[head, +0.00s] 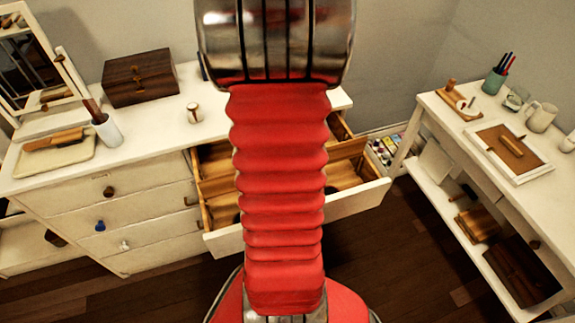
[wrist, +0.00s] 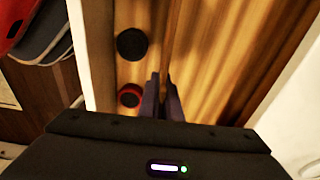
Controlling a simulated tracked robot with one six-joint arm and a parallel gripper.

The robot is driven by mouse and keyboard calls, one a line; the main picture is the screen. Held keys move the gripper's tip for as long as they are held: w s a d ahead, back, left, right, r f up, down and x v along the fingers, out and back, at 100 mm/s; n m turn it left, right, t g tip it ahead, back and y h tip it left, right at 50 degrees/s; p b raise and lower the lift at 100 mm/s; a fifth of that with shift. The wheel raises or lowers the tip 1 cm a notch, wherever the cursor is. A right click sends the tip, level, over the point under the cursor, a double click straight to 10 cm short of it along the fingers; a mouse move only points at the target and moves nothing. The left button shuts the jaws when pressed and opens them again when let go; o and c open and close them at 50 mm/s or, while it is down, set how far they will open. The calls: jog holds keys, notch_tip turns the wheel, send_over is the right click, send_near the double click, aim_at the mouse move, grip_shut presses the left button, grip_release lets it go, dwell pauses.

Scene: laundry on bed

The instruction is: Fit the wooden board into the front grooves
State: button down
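In the wrist view my gripper (wrist: 161,97) points down into the open drawer. Its two dark fingers are close together, one on each side of the thin upper edge of the wooden board (wrist: 171,30), and look closed on it. The board stands lengthwise in the picture, beside a narrow compartment. Its lower edge and the grooves cannot be made out. In the head view the open drawer (head: 362,199) has a white front and wooden inside; my red arm covers its middle and hides my gripper and the board's hold.
A dark disc (wrist: 131,44) and a red-rimmed disc (wrist: 130,95) lie in the narrow compartment. A white table (head: 440,108) stands at right. Dark floor is clear between them.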

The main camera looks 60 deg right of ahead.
jog(key=shift+f, duration=4.9)
dwell(0.7)
jog(key=c, duration=1.9)
grip_release()
jog(key=r, duration=0.9)
jog(key=w+a+r, duration=0.1)
jog(key=r, duration=0.3)
jog(key=shift+r, duration=0.35)
